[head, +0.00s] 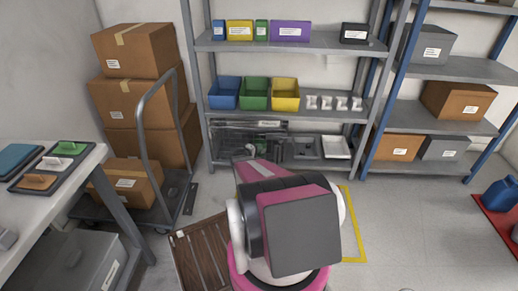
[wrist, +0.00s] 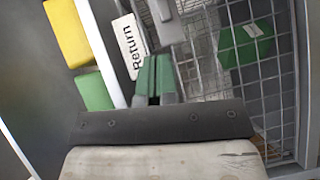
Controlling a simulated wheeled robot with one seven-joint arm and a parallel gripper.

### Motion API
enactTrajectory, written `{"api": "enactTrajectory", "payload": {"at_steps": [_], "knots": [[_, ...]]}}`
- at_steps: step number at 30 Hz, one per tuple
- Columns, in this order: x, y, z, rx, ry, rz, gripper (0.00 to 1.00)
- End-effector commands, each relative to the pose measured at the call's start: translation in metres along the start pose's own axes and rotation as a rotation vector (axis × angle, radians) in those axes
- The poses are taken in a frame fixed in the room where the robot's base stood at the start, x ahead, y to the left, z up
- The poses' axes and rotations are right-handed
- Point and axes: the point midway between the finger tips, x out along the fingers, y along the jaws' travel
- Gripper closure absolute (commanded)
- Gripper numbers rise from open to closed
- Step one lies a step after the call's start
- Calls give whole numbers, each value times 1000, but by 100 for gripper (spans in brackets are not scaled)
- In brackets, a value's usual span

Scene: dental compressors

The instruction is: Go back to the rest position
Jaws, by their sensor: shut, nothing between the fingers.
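My gripper (wrist: 154,62) shows in the wrist view with its two green-tipped fingers together and nothing held between them. It is close to a wire basket (wrist: 283,92) with a white "Return" label (wrist: 129,46). A green box (wrist: 246,45) is inside the basket, to the right of the fingers and apart from them. In the head view my arm (head: 285,215) reaches forward to the lower part of the middle shelf unit (head: 292,47). The arm hides most of the gripper there, and the dark wire basket (head: 232,137) is partly visible.
Blue, green and yellow bins (head: 285,95) stand on the shelf above the basket. A hand truck with stacked cartons (head: 135,50) stands at left, near a worktable (head: 60,205). A wooden pallet (head: 200,258) lies beside my arm.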

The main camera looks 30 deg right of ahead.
Motion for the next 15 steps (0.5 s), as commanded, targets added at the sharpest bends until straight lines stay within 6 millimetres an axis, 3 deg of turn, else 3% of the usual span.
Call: {"api": "enactTrajectory", "payload": {"at_steps": [9,15], "knots": [[-3,3,1,3,-8,-7,100],[-33,29,12,44,-93,-91,100]]}}
